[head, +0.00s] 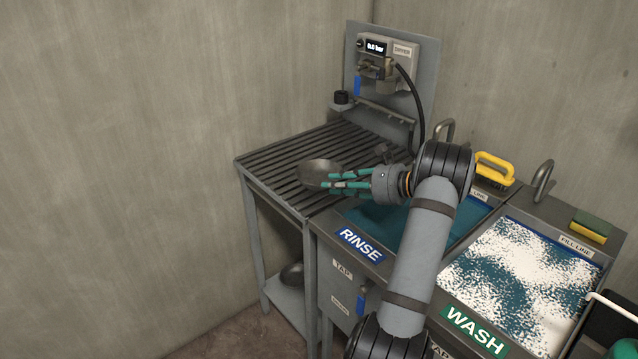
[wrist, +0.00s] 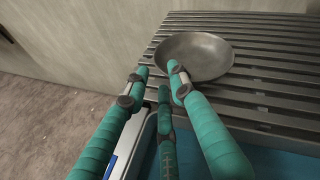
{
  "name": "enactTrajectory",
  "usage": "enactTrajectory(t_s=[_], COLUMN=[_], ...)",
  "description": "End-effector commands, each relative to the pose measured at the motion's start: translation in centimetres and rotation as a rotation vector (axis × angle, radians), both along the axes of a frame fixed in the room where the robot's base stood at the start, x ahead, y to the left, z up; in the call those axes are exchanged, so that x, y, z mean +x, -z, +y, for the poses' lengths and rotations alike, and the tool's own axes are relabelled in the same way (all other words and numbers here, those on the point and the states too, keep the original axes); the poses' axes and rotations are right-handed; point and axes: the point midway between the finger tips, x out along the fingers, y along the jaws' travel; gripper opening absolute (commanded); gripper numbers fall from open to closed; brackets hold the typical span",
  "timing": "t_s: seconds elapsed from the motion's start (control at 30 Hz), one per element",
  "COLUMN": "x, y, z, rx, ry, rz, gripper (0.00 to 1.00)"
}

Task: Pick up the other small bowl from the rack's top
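A small grey metal bowl (head: 316,173) sits on the slatted top of the rack (head: 285,152), near its front edge. It also shows in the wrist view (wrist: 195,55), lying open side up beyond my right finger. My gripper (head: 336,182) has teal fingers and is just right of the bowl, low over the rack's edge. In the wrist view my gripper (wrist: 157,76) is open, with its fingers apart and nothing between them. The right fingertip overlaps the bowl's near rim in that view; I cannot tell whether it touches.
Another bowl (head: 292,274) is on the rack's lower shelf, partly hidden. The rinse basin (head: 362,244) and the foamy wash basin (head: 520,270) stand to the right. The rack's back slats are clear.

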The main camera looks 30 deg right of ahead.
Motion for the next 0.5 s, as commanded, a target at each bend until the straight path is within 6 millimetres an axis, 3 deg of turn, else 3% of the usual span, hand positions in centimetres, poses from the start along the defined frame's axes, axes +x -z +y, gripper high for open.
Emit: enactTrajectory(t_s=[0.5], x=[4.4], y=[1.6], z=[3.6], rx=[0.001], ry=[0.000], rz=[0.001], gripper=[0.24])
